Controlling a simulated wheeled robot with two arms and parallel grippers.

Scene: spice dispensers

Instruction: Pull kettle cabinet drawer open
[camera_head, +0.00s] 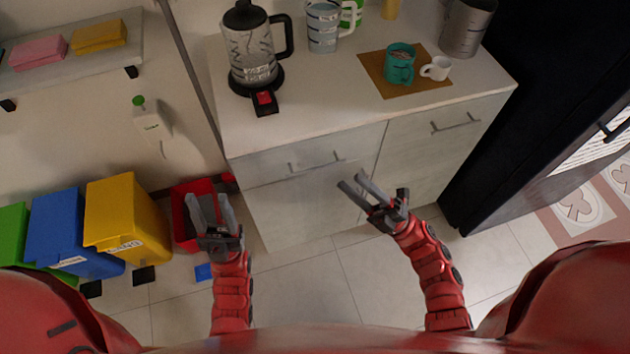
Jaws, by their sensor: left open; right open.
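The kettle (252,45) is clear with a black lid, handle and base, and stands at the left of the white counter. Below it is the light grey cabinet drawer (265,170), shut, with a bar handle (316,162) on its front. My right gripper (361,187) is open and empty, in front of the cabinet, to the right of and below the drawer handle, apart from it in the picture. My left gripper (208,207) is open and empty, left of the cabinet, in front of a red bin (186,214).
A second cabinet front (425,150) with a handle adjoins on the right, then a black fridge (530,120). Yellow (130,215), blue (70,232) and green bins stand at the left. Cups (399,64) stand on the counter. The floor before the cabinet is clear.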

